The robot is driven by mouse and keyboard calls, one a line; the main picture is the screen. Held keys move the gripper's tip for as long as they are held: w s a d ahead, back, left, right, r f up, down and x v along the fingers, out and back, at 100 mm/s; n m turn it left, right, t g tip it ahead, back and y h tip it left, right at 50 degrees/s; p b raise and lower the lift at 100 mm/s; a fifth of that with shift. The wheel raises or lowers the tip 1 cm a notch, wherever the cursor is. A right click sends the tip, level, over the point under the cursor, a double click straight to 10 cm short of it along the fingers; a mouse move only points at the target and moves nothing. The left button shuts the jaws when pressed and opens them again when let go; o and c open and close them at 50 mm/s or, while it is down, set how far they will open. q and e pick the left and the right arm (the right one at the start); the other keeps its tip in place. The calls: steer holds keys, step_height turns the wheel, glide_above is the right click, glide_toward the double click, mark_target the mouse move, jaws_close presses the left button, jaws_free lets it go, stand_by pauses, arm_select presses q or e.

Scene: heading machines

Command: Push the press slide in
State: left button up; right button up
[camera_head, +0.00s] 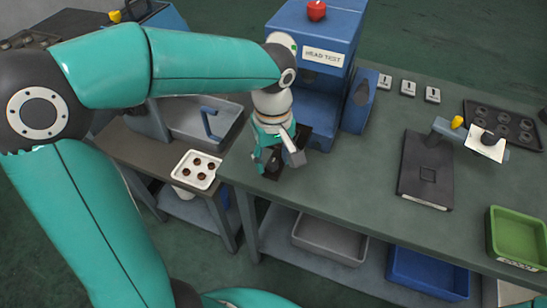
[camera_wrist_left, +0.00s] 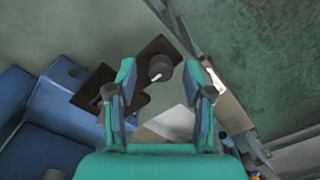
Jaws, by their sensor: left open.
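The blue press (camera_head: 318,75) labelled "HEAD TEST" stands at the back of the green table. Its dark slide (camera_head: 303,135) sticks out at the front, mostly hidden under my left gripper (camera_head: 283,156). In the left wrist view the slide shows as a dark brown plate (camera_wrist_left: 153,48), with a dark round piece with a pale mark (camera_wrist_left: 161,68) at it. My left gripper (camera_wrist_left: 165,72) is open, and the round piece appears between its fingertips. I cannot tell whether the fingers touch it. My right gripper is not in view.
A white tray with several round parts (camera_head: 196,169) sits on the lower table to the left. A dark stand (camera_head: 425,170) and a green bin (camera_head: 517,238) are to the right. The table between press and stand is mostly clear.

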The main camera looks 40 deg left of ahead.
arm_select(q)
steer(key=shift+f, duration=0.25)
jaws_close()
